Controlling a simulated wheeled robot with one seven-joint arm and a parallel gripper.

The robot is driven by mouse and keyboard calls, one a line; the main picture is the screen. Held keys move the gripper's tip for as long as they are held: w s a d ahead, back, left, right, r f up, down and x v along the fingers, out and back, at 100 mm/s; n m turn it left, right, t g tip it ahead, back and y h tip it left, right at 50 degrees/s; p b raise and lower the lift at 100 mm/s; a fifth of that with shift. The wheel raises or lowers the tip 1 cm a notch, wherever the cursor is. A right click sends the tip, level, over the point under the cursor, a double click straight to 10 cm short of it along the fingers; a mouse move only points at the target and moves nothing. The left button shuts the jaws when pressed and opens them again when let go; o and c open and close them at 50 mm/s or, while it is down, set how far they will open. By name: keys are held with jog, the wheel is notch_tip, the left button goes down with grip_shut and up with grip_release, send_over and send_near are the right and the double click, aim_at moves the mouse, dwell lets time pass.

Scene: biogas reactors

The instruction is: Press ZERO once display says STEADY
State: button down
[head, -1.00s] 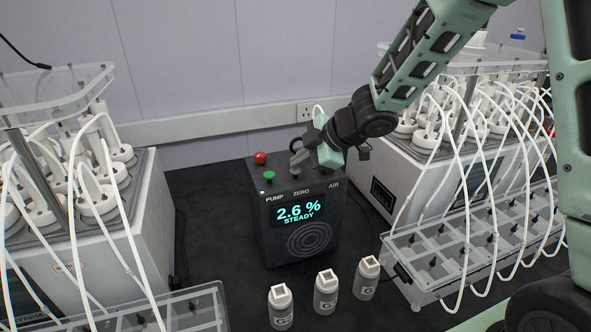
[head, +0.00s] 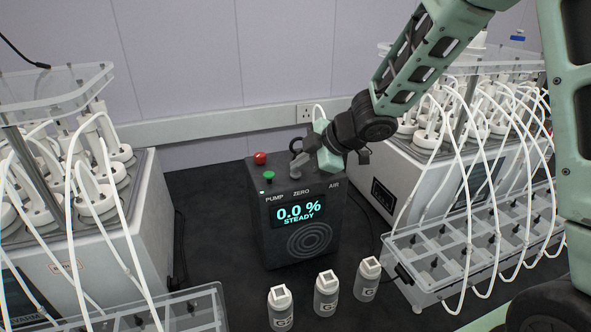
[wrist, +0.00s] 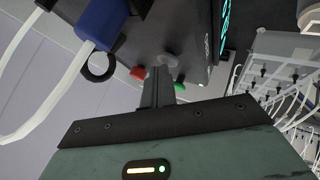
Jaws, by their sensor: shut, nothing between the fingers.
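The dark box-shaped meter (head: 265,230) stands on the black bench. My gripper (head: 300,164) is shut and empty, over the top behind the ZERO label. In the wrist view, a grey round button (wrist: 168,60) sits at the tips of the shut fingers (wrist: 158,85); I cannot tell whether they touch.
White reactor units with bottles and looping tubes stand left (head: 110,220) and right (head: 400,170). Three small bottles (head: 326,293) stand in front of the meter. A clear compartmented tray (head: 440,255) lies at right. A blue fitting (wrist: 100,22) with a white tube is near my fingers.

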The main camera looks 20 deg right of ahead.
aim_at(300, 174)
dwell(0.4)
jog(key=shift+r+p, duration=1.3)
jog(key=shift+p, duration=0.15)
notch_tip(300, 174, up, 5)
jog(key=p, duration=0.5)
